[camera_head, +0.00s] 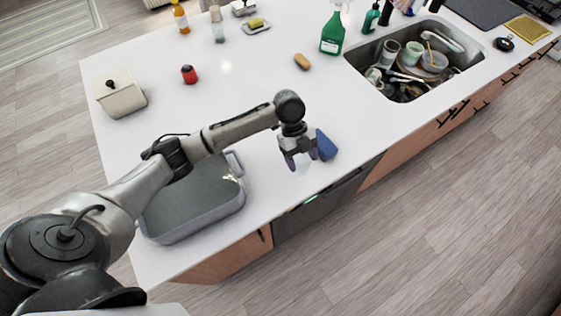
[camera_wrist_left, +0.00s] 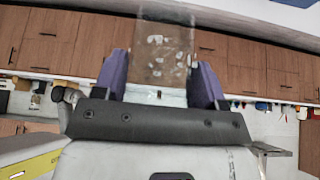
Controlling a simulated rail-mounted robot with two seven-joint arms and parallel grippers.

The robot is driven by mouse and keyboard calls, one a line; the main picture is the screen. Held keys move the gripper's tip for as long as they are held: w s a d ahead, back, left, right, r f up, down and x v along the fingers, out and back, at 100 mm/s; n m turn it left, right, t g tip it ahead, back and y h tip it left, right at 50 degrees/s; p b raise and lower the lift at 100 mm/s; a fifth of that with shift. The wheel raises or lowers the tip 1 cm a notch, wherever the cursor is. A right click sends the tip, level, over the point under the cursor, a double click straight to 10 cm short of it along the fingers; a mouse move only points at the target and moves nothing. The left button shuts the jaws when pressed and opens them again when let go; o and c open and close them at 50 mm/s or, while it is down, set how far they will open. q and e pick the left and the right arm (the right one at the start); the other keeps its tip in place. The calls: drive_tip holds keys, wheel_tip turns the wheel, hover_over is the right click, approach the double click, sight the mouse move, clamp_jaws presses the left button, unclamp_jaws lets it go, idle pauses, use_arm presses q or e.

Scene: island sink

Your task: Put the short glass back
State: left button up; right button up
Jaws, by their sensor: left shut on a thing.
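My left gripper (camera_head: 306,163) is above the white counter near its front edge, right of the grey roasting pan. In the left wrist view, a clear short glass (camera_wrist_left: 162,55) with pale spots shows between the two purple-blue fingers of the left gripper (camera_wrist_left: 163,78), which is shut on it. The glass is see-through, with brown cabinets visible through it. I cannot make out the glass clearly in the head view. My right gripper is not in view.
The grey roasting pan (camera_head: 238,205) lies under my left arm. The sink (camera_head: 352,58) at the right is full of dishes. A green spray bottle (camera_head: 332,34), brown sponge (camera_head: 302,62), red timer-like object (camera_head: 189,74) and beige canister (camera_head: 120,98) stand around. The counter's middle is clear.

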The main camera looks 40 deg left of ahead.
use_arm(q)
drive_tip(key=shift+s+a+f+p, duration=0.1)
drive_tip(key=shift+s+a+f, duration=0.1)
drive_tip(key=shift+a+f, duration=1.05)
drive_tip(key=shift+s+a+f+p, duration=0.1)
drive_tip(key=shift+s+a+f, duration=0.15)
drive_tip(key=shift+a+f, duration=1.05)
drive_tip(key=shift+s+a+f+p, duration=0.1)
drive_tip(key=shift+s+a+f, duration=0.1)
drive_tip(key=shift+a+f, duration=1.05)
drive_tip(key=shift+d+f, duration=0.3)
drive_tip(key=shift+f, duration=0.15)
drive_tip(key=shift+f, duration=0.1)
drive_tip(key=o, duration=1)
drive_tip(key=shift+r, duration=0.35)
drive_tip(key=v, duration=1.2)
drive_tip(key=shift+b, duration=0.35)
